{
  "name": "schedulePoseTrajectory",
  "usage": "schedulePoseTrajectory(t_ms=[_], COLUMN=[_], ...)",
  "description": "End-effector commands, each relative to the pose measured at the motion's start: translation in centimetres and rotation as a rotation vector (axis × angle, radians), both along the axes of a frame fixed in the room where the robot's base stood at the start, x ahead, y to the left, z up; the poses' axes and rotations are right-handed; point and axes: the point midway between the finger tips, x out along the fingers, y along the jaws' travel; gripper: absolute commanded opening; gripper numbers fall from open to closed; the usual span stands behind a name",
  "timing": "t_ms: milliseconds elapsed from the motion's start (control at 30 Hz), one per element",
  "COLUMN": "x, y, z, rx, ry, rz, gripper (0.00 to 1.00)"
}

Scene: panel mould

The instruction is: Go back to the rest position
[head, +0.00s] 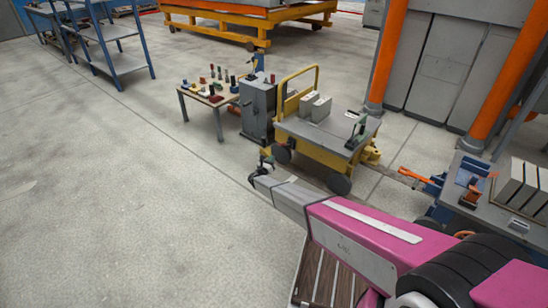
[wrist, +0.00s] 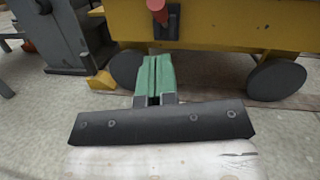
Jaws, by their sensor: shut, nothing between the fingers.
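My pink and grey arm reaches across the lower right of the head view. My gripper (head: 263,165) is at its far end, out over the floor in front of the yellow cart. In the wrist view my gripper (wrist: 155,62) shows two green fingers close together, shut, with nothing between them. The fingertips point toward the lower side of the cart and look apart from it.
The yellow cart (head: 335,133) with pale blocks on its grey top stands just beyond my gripper. A grey cabinet (head: 257,108) and a small table (head: 200,97) with several coloured pieces stand left of it. A grey bench (head: 482,202) is at right. The left floor is clear.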

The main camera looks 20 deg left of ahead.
Motion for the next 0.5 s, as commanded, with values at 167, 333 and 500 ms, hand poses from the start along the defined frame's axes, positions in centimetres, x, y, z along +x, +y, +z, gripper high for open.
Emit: schedulePoseTrajectory(t_ms=[167,333,500], x=[-3.5,-5.6,-6.0], y=[0.8,1.5,1.6], z=[-0.1,-0.2,-0.3], rx=[-0.001,0.0,-0.001], ry=[0.0,0.0,0.0], rz=[0.002,0.001,0.0], gripper=[0.0,0.0,0.0])
